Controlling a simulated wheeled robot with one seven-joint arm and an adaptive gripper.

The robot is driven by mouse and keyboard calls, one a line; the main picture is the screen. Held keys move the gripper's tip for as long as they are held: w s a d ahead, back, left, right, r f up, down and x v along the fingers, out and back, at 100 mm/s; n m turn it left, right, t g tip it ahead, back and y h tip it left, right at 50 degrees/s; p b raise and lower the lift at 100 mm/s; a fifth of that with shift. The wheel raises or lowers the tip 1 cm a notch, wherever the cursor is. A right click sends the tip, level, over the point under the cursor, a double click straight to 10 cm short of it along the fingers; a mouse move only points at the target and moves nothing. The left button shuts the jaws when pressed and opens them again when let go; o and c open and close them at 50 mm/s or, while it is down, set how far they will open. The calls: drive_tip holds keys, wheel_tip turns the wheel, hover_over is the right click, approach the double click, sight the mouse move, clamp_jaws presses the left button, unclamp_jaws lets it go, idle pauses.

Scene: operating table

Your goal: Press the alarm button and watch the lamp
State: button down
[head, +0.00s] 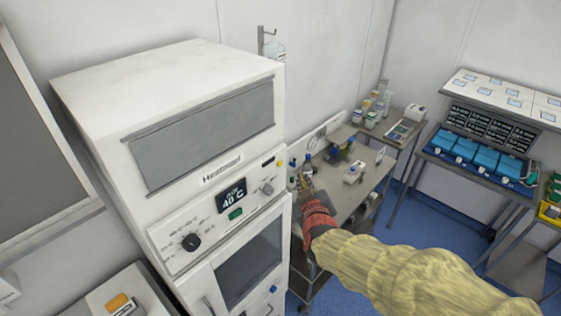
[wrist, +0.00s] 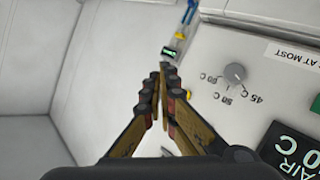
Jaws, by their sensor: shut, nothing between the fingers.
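A white warming cabinet (head: 150,90) stands at the left in the head view. Its front panel has a dark display reading AIR 40 C (head: 231,196), a green button (head: 235,214) and two knobs. A small yellow round part (head: 279,163) sits by the panel's right edge. I cannot tell which part is the alarm button or the lamp. My gripper (head: 305,172) is just right of the panel, shut and empty. In the wrist view its fingertips (wrist: 163,70) meet beside the panel, left of a grey knob (wrist: 235,72). I cannot tell whether they touch anything.
A steel table (head: 365,190) with bottles and small devices stands behind my gripper. A rack with blue bins (head: 480,158) is at the right. A small device with an orange top (head: 120,303) is at lower left. Blue floor (head: 430,230) shows between the tables.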

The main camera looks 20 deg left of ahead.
drive_tip(key=shift+w+a+p, duration=0.25)
drive_tip(key=shift+w+a, duration=0.1)
drive_tip(key=shift+a, duration=0.5)
drive_tip(key=shift+w+a+p, duration=0.25)
drive_tip(key=shift+w+a, duration=0.05)
drive_tip(key=shift+a, duration=0.5)
drive_tip(key=shift+w+a+p, duration=0.25)
drive_tip(key=shift+w+a, duration=0.1)
drive_tip(key=shift+a, duration=0.5)
drive_tip(key=shift+a, duration=0.15)
drive_tip(key=shift+w+a, duration=0.2)
drive_tip(key=shift+a, duration=0.05)
drive_tip(key=shift+w+a, duration=0.1)
drive_tip(key=shift+a, duration=0.25)
drive_tip(key=shift+d, duration=0.1)
idle(0.5)
drive_tip(key=shift+s+d, duration=0.3)
drive_tip(key=shift+d, duration=0.35)
drive_tip(key=d, duration=0.1)
drive_tip(key=s+d+b, duration=0.1)
drive_tip(key=d, duration=0.1)
drive_tip(key=s+d+b, duration=0.1)
drive_tip(key=shift+d, duration=0.3)
